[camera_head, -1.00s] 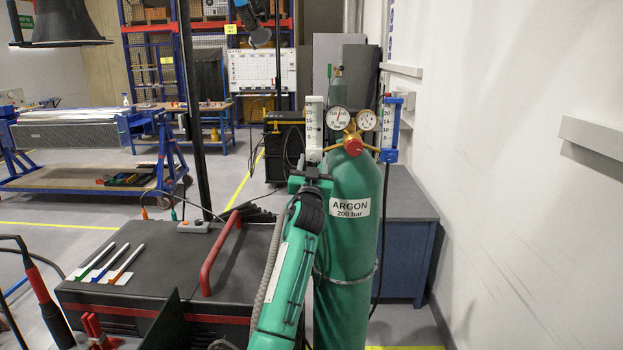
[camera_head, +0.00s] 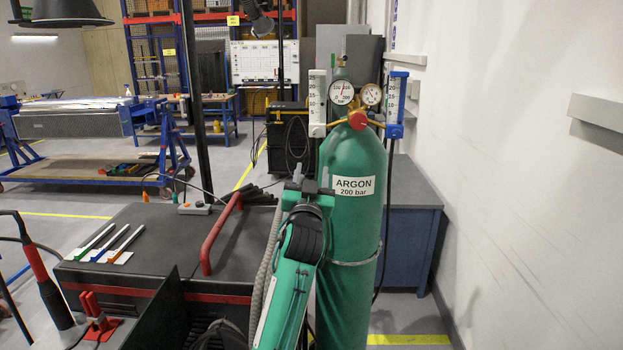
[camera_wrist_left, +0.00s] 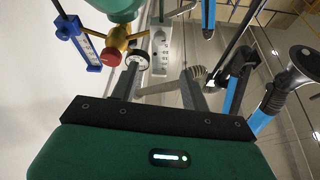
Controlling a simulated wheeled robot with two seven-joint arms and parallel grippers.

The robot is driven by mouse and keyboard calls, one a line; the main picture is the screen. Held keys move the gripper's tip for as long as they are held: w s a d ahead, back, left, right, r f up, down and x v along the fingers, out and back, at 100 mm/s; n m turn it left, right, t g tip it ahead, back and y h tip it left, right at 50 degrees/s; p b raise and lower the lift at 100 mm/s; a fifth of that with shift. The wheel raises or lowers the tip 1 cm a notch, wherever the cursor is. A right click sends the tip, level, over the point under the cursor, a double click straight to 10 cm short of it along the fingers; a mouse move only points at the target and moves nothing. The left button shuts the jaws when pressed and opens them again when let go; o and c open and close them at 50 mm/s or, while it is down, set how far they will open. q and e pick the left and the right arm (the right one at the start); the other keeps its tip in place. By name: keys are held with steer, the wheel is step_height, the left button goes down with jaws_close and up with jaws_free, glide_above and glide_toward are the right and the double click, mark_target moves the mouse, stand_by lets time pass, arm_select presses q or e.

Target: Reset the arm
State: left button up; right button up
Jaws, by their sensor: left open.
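My left arm (camera_head: 285,285), green with a black joint, comes up from the bottom centre of the head view. Its left gripper (camera_head: 312,186) is in front of the left side of the green argon cylinder (camera_head: 352,235); whether it touches the cylinder cannot be told. In the left wrist view, the left gripper (camera_wrist_left: 160,78) has its two grey fingers apart, with no object clearly held between them. Beyond them show the brass regulator with its red knob (camera_wrist_left: 111,57) and a gauge (camera_wrist_left: 137,60). My right gripper is not in view.
A black cabinet (camera_head: 145,225) with a red handle (camera_head: 218,235) and several coloured pens stands left of the arm. A blue cabinet (camera_head: 405,235) and a white wall (camera_head: 510,200) are at the right. Open floor (camera_head: 60,230) lies at the left, beyond the black cabinet.

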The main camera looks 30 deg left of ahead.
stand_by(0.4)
